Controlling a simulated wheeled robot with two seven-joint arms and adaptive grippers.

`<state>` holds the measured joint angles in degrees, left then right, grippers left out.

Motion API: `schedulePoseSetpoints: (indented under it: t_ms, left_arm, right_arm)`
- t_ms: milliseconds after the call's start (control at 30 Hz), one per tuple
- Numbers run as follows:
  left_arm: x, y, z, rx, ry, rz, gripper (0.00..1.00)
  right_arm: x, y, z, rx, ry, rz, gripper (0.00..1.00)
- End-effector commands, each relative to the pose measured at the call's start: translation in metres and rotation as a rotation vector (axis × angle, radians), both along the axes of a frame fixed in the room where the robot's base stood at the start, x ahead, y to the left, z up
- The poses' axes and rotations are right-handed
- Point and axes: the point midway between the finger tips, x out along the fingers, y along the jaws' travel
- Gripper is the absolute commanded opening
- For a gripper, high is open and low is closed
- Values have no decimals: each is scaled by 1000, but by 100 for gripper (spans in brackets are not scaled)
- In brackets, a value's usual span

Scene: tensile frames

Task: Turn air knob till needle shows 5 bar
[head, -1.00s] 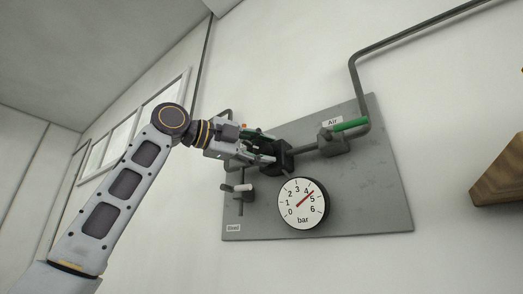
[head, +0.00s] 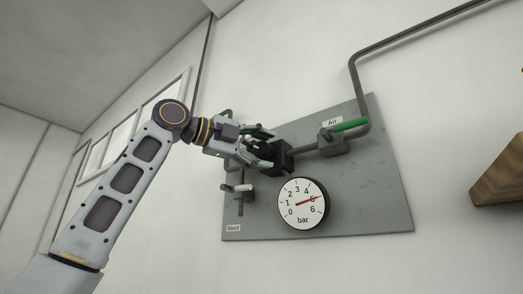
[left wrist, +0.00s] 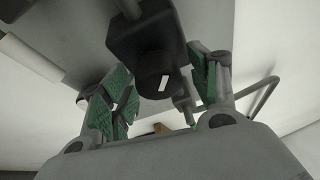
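The round white pressure gauge (head: 300,196) is on the grey panel in the head view, and its red needle points at about 5. The black regulator (head: 284,159) is on the pipe above the gauge. Its dark round knob (left wrist: 150,66), with a white mark, faces the left wrist camera. My left gripper (head: 266,148) is at the knob. In the left wrist view its green-padded fingers (left wrist: 160,98) are spread to both sides of the knob, with gaps between pads and knob. My right gripper is not in view.
A valve with a green lever (head: 349,125) is on the pipe to the right, under the "Air" label (head: 332,122). A valve with a white lever (head: 238,188) is at the panel's left. A brown wooden piece (head: 499,178) juts in at the right edge.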

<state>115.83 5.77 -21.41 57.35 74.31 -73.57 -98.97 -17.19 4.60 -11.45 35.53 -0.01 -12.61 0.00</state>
Motion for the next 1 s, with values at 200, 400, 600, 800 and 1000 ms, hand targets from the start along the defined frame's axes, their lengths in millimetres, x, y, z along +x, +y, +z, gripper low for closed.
schedulePoseSetpoints:
  t_ms: [200,400,600,800,1000]
  left_arm:
    - [0,0,-1,1,2,-1,61]
    - [-2,4,-1,1,2,-1,61]
    - [-10,18,0,0,1,0,61]
    - [-25,42,0,1,0,1,61]
    - [-40,68,1,0,0,2,61]
  right_arm:
    - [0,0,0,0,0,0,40]
    - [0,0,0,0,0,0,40]
    - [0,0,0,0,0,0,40]
    - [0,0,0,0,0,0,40]
    - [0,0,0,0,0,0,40]
